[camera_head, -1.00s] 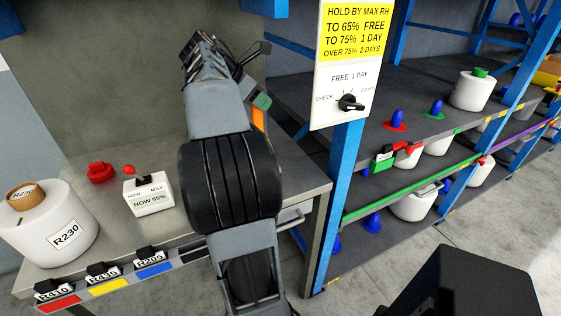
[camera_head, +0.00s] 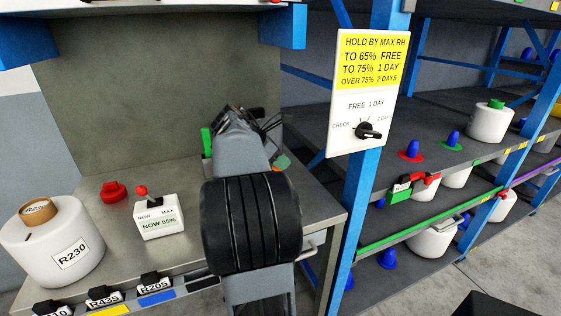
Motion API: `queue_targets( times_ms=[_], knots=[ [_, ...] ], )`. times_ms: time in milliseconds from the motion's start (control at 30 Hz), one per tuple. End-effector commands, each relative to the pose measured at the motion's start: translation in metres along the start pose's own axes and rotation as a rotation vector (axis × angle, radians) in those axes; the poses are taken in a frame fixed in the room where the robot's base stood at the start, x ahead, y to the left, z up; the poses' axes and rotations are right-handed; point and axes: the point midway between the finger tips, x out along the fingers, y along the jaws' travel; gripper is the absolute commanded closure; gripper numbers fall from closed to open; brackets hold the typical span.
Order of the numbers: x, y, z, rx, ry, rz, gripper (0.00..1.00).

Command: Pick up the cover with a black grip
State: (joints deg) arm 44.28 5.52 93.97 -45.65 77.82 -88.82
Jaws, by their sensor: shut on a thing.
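My arm reaches over the grey bench, and my gripper (camera_head: 238,118) is at its far end, above the back of the bench. It is turned away, so its fingertips and the thing it is shut on are mostly hidden behind my own wrist. I cannot make out a cover with a black grip there. A green upright piece (camera_head: 207,142) shows just left of my wrist, and a green and orange piece (camera_head: 282,162) just right of it. I cannot tell whether either is held.
A blue rack post (camera_head: 365,190) with a sign (camera_head: 365,90) stands at right.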

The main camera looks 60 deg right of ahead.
Motion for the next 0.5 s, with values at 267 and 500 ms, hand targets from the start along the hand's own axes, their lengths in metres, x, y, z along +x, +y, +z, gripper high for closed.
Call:
queue_targets(
  times_ms=[267, 500],
  knots=[
    [0.0004, 0.0001, -0.0004, 0.001, -0.001, 0.001, 1.0],
    [0.0023, 0.0002, -0.0022, 0.001, -0.001, 0.001, 0.67]
  ],
)
